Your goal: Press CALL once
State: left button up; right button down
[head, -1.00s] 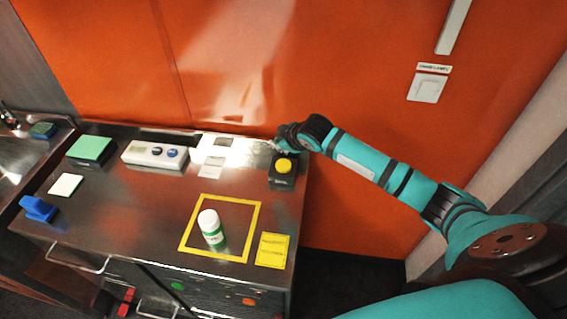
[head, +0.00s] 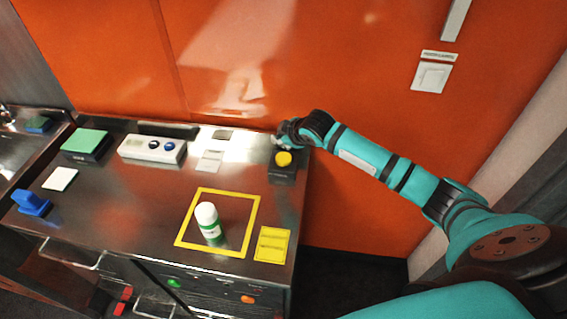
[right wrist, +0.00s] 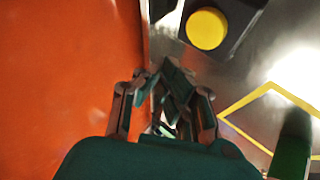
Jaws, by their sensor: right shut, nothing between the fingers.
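A yellow round button (head: 283,159) sits on a black box (head: 284,174) at the back right corner of the metal counter. No label on it can be read as CALL. My right gripper (head: 284,134) is just behind the button, near the orange wall, and its fingers are small and hard to make out there. In the right wrist view the gripper (right wrist: 165,78) is shut and empty. The yellow button (right wrist: 206,28) lies beyond the fingertips, up and to the right, with a gap in the picture between them. My left gripper is not in view.
A white-and-green bottle (head: 208,222) stands inside a yellow square outline (head: 179,232).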

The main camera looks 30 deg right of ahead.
aim_at(282, 159)
notch_tip(282, 159, down, 3)
jog(key=shift+f+b, duration=0.1)
jog(key=shift+b, duration=0.75)
jog(key=shift+f+b, duration=0.3)
jog(key=shift+f, duration=0.5)
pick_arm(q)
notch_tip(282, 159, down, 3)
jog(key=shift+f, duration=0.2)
pick_arm(e)
jog(key=shift+f, duration=0.45)
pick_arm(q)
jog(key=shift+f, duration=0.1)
pick_arm(e)
jog(key=shift+f, duration=0.5)
jog(key=shift+r, duration=0.15)
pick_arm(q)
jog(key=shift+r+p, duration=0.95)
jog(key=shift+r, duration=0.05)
pick_arm(e)
jog(key=shift+r, duration=0.75)
